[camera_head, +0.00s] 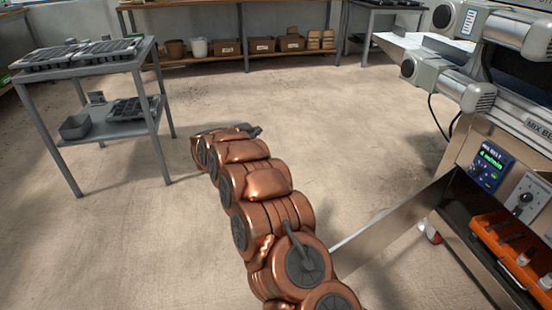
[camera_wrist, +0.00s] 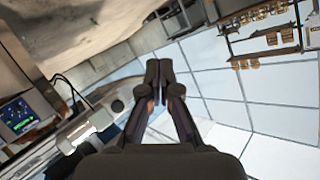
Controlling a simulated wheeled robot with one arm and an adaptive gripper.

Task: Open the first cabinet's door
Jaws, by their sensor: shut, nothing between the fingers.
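The cabinet (camera_head: 475,283) is at the lower right of the head view, below the control panel of the machine. A flat metal door panel (camera_head: 395,230) stands out from it to the left, and the dark inside is exposed. An orange tray (camera_head: 487,240) with small bottles sits inside. My gripper (camera_head: 256,131) is at the far end of my copper arm, out over the floor and well apart from the panel. In the wrist view my gripper (camera_wrist: 159,70) has its fingertips together, with nothing between them. The cabinet's label and handle cannot be made out.
The machine (camera_head: 505,85) fills the right side; its control screen (camera_head: 490,165) also shows in the wrist view (camera_wrist: 18,116). A grey table with seed trays (camera_head: 100,58) stands at the left. A shelf bench (camera_head: 225,58) lines the back wall.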

